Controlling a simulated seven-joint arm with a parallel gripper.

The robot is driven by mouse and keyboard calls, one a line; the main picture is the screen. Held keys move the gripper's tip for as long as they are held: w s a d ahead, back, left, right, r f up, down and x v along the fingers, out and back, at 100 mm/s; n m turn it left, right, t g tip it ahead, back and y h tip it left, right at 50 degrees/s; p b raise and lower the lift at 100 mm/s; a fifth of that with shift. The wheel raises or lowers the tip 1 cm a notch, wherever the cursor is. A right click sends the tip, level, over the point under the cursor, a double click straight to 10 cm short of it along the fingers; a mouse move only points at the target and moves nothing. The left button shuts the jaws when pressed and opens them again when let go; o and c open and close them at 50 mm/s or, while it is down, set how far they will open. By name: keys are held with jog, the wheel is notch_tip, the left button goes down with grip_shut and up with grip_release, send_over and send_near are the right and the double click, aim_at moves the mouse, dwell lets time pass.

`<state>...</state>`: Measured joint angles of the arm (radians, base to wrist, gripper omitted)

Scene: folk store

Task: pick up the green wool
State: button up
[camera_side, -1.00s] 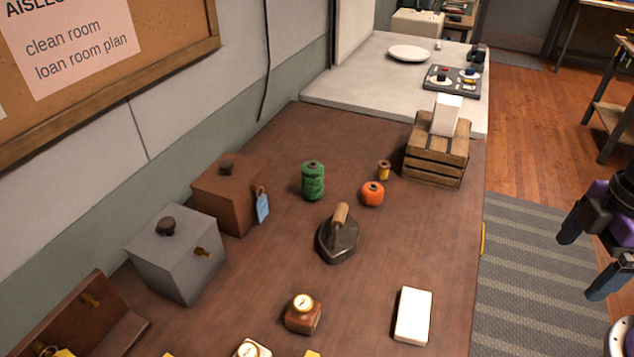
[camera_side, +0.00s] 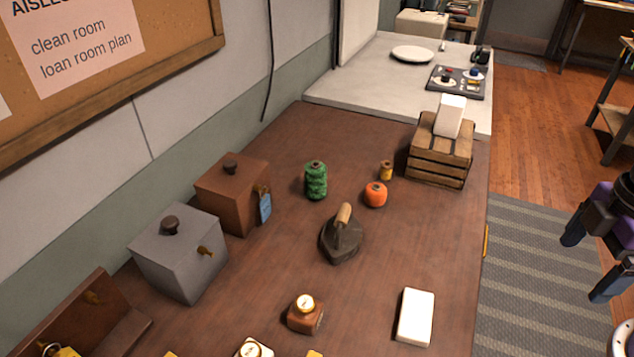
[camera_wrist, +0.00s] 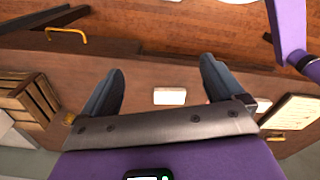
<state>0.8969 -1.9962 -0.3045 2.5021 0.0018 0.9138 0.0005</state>
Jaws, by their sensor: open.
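The green wool (camera_side: 316,181) is an upright green spool on the brown counter, in the upper middle of the side view. An orange ball (camera_side: 375,194) and a small yellow-brown spool (camera_side: 386,170) stand to its right. My gripper (camera_side: 590,262) is at the right edge of the side view, beyond the counter's right edge and far from the wool. In the wrist view its two dark fingers (camera_wrist: 162,92) are spread apart with nothing held between them. I cannot make out the green wool in the wrist view.
A dark flat iron (camera_side: 341,242) stands in front of the wool. A brown box (camera_side: 231,200) and a grey box (camera_side: 180,258) are to the left. A wooden crate (camera_side: 436,165) is at the back right. A white block (camera_side: 415,317) lies near the front; it also shows in the wrist view (camera_wrist: 170,96).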

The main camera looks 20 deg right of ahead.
jog(key=shift+c, duration=1.1)
jog(key=n+t+h, duration=0.6)
jog(key=n+t, duration=0.8)
jog(key=n, duration=0.5)
send_near(316, 169)
jog(key=shift+h, duration=0.3)
jog(key=x, duration=0.8)
jog(key=shift+w+a+f, duration=0.15)
jog(key=shift+f+x, duration=0.2)
jog(key=shift+x, duration=2.35)
jog(key=shift+a, duration=0.1)
jog(key=c, duration=1)
